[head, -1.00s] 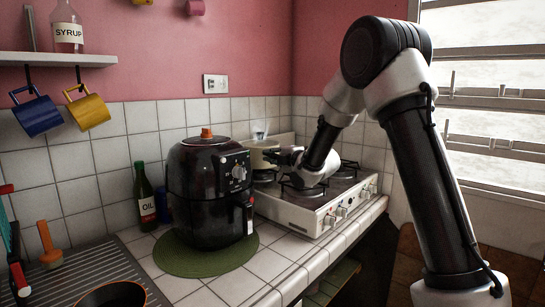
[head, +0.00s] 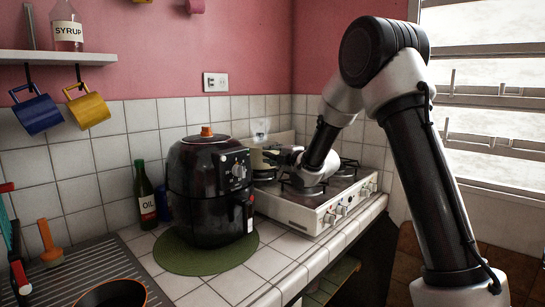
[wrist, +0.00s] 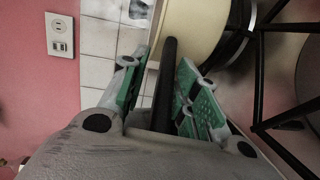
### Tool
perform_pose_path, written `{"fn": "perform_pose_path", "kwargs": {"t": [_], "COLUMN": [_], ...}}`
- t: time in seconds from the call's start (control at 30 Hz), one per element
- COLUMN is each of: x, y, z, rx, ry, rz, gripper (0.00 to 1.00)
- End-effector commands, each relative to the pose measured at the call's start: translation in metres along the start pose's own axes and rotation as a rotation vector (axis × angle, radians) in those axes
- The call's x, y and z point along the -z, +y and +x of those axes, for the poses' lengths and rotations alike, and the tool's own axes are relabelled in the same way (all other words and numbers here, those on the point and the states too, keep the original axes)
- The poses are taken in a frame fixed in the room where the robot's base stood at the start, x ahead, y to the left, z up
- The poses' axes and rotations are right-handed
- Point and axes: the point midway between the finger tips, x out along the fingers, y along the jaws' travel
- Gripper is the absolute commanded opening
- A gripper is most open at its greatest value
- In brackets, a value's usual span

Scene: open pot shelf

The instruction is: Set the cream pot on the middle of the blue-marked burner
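The cream pot (head: 261,159) is at the back left of the white stove, over a burner, partly hidden by my gripper and the black air fryer. In the wrist view the cream pot (wrist: 190,28) fills the top, with dark burner bars beside and below it. Its black handle (wrist: 168,80) runs between my two green-padded fingers. My gripper (head: 283,157) is at the handle; in the wrist view its fingers (wrist: 166,66) stand apart, with a gap showing on each side of the handle. No blue burner mark can be made out.
The black air fryer (head: 207,195) stands on a green mat (head: 190,262) left of the stove (head: 310,213). The tiled counter front (head: 262,268) is clear. A tiled wall is close behind the burners.

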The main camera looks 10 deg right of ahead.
Motion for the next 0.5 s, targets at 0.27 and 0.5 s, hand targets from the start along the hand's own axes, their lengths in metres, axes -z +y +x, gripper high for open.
{"fn": "perform_pose_path", "kwargs": {"t": [0.27,0.5], "x": [0.0,-0.001], "y": [-0.006,-0.004], "z": [-0.001,-0.022], "rx": [0.013,0.009], "ry": [-0.002,-0.002], "rz": [0.004,0.003], "gripper": [0.39,0.39]}}
